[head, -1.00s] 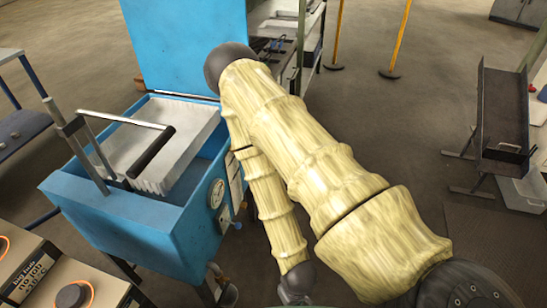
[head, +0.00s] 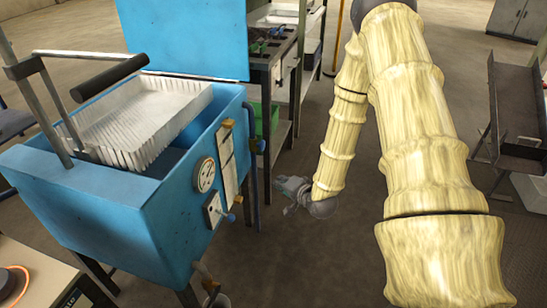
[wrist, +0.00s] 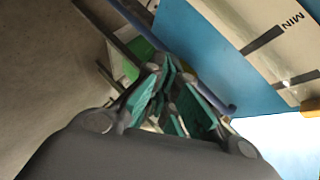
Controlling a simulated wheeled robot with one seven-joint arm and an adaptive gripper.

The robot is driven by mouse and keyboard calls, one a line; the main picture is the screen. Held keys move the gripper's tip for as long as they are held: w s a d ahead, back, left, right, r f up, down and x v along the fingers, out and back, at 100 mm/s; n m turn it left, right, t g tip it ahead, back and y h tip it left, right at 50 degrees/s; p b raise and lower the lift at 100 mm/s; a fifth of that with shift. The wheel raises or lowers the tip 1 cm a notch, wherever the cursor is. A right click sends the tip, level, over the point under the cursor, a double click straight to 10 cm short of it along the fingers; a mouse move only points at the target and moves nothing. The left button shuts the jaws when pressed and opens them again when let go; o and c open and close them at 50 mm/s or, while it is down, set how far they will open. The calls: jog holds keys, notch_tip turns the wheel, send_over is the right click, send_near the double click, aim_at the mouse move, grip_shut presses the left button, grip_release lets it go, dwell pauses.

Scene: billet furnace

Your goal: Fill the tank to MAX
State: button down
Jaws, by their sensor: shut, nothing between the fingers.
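The blue tank (head: 150,215) stands at left in the head view, its lid raised behind it and a white ribbed basket (head: 140,120) in its top. In the wrist view the level plate (wrist: 262,40) shows "MIN" beside a dark mark. The liquid level cannot be read. My gripper (head: 288,190), also in the wrist view (wrist: 168,85), is shut and empty, apart from the tank's right side.
A dark workbench (head: 275,50) with items stands behind the tank, a green bin (head: 268,118) below it. A blue pipe (wrist: 205,90) crosses close beyond my fingers.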

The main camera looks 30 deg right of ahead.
aim_at(260, 145)
jog(key=w+d+r+m+t+b, duration=0.1)
jog(key=d+r+m+t+b, duration=0.1)
jog(key=d+b, duration=0.1)
jog(key=w+d+r+m+t+h+b, duration=0.1)
jog(key=w+d+m+t+b, duration=0.1)
jog(key=d, duration=0.4)
jog(key=shift+d+r+m+t+b, duration=0.25)
jog(key=shift+r+m+t+b, duration=0.15)
jog(key=shift+m+b, duration=0.35)
jog(key=w+a+b, duration=0.1)
jog(key=w+b, duration=0.3)
jog(key=w, duration=0.9)
jog(key=shift+a+b, duration=0.3)
jog(key=shift+a, duration=0.1)
jog(key=shift+w, duration=0.1)
